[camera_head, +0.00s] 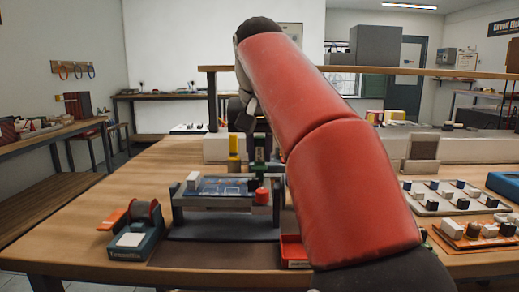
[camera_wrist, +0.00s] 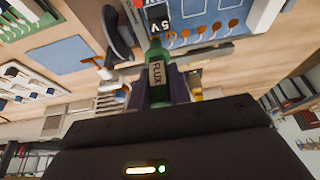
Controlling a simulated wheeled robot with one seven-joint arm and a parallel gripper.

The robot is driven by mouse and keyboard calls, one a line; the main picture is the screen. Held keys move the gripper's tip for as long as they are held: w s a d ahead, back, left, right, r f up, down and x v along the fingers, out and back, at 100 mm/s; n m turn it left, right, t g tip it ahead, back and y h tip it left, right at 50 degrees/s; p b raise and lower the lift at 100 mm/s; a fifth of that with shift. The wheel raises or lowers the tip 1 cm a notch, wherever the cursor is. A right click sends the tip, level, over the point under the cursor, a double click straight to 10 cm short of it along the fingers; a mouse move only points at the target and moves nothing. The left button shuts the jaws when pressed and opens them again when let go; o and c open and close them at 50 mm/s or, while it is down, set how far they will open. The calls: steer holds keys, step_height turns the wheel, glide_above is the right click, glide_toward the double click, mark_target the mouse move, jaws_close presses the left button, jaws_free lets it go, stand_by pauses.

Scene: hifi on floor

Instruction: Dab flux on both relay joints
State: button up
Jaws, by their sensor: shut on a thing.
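My gripper (camera_wrist: 159,92) is shut on a green flux pen (camera_wrist: 157,72), labelled FLUX, in the wrist view. The pen's tip points at a black block marked 5V (camera_wrist: 158,18), probably the relay, on the blue circuit board (camera_wrist: 205,15). A row of copper-coloured pads (camera_wrist: 201,31) lies beside the block. I cannot tell whether the tip touches the board. In the head view the board (camera_head: 222,186) sits in a grey holder (camera_head: 225,205), and the green pen (camera_head: 259,151) stands behind its right part. My red arm hides much of the area to the right.
A spool stand (camera_head: 137,236) is left of the holder and a red tray (camera_head: 294,250) at its right. A yellow upright object (camera_head: 234,149) stands behind the board. A white component tray (camera_head: 447,196) and an orange one (camera_head: 474,233) lie at right.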

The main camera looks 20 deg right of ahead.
steer(key=shift+r+p, duration=1.4)
steer(key=shift+p, duration=0.15)
steer(key=shift+r+b, duration=0.15)
steer(key=shift+b, duration=0.15)
steer(key=shift+r, duration=0.65)
